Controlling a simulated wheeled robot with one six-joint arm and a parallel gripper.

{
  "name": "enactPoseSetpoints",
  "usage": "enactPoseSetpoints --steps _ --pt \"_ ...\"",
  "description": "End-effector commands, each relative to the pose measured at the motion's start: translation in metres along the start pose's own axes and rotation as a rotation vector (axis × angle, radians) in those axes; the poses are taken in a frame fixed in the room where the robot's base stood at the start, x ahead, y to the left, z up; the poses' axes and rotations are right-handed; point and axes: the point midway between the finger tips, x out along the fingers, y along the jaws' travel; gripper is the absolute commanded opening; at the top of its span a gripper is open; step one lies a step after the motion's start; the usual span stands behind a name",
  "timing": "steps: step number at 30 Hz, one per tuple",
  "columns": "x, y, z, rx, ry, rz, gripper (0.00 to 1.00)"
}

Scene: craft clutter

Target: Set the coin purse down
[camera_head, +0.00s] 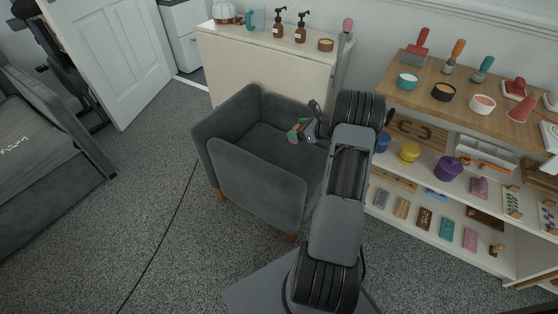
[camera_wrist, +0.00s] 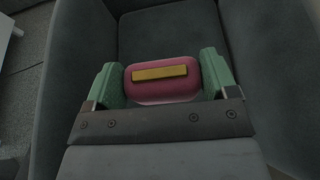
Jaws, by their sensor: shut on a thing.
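The coin purse (camera_wrist: 162,88) is a rounded dark pink pouch with a flat gold bar across it. In the wrist view it sits between the green fingers of my gripper (camera_wrist: 163,85), which is shut on it. In the head view my gripper (camera_head: 298,133) is over the seat of the grey armchair (camera_head: 262,180), and the purse is mostly hidden there. Whether the purse touches the seat cannot be told.
The armchair's arms and back enclose the seat. A shelf unit (camera_head: 440,222) with brushes, bowls and small pouches stands right. A cream cabinet (camera_head: 262,65) with bottles stands behind. A grey sofa (camera_head: 40,150) is left, with open carpet between.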

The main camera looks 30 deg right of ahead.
Motion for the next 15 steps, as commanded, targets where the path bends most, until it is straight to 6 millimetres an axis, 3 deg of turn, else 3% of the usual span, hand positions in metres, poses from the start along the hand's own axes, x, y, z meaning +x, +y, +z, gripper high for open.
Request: enactPoseSetpoints --steps 1,8,15 --pt "0.005 -0.001 -0.012 -0.001 -0.001 -0.001 0.55" --pt "0.011 0.000 -0.028 0.000 0.000 0.000 0.55" --pt "0.027 0.001 -0.063 0.001 0.001 0.003 0.55"
